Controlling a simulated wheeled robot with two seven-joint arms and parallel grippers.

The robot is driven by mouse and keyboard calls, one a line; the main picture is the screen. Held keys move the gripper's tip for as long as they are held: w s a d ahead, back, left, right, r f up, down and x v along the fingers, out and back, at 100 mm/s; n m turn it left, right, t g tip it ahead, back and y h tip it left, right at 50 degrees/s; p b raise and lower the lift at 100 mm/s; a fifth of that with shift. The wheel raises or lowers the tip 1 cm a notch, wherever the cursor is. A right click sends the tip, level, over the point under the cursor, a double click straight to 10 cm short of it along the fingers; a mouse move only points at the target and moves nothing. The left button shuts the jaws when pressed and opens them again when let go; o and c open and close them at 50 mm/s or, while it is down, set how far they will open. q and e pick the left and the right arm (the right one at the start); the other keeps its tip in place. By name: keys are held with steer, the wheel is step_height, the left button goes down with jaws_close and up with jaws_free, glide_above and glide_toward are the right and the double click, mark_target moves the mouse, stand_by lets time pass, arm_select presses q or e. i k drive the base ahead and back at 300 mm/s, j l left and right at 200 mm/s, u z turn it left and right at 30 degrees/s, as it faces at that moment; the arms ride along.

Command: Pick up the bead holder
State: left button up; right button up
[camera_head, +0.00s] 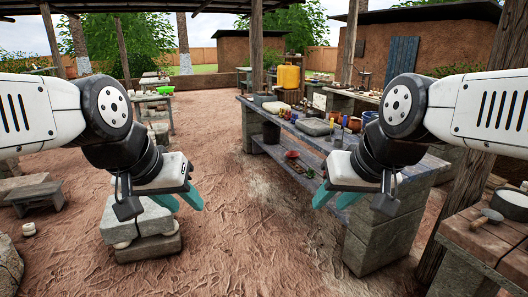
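I cannot make out which item is the bead holder; many small objects on the long workbench (292,131) are too small to tell apart. My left gripper (181,204) hangs at left of centre, its teal fingers apart and empty, in front of a low stack of stone blocks. My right gripper (334,202) hangs at right of centre, its teal fingers apart and empty, in front of the near end of the workbench. Both are well away from the small objects on the bench top. My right arm hides part of the bench.
A wooden table (487,238) with a pan stands at the right edge. A stone stack (150,246) is at left. The dirt floor between is clear.

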mark_target(288, 114)
steer(key=i, duration=0.85)
steer(key=i+z, duration=0.1)
steer(key=i, duration=0.75)
steer(key=i+j, duration=0.15)
steer(key=i, duration=0.75)
steer(key=i+j, duration=0.1)
steer(key=i, duration=0.75)
steer(key=i+j+z, duration=0.1)
steer(key=i, duration=0.75)
steer(key=i+j+z, duration=0.15)
steer(key=i+z, duration=0.15)
steer(key=i, duration=0.15)
steer(key=i+j+z, duration=0.3)
steer(key=i, duration=0.15)
steer(key=i+j+z, duration=0.25)
steer(key=i, duration=0.15)
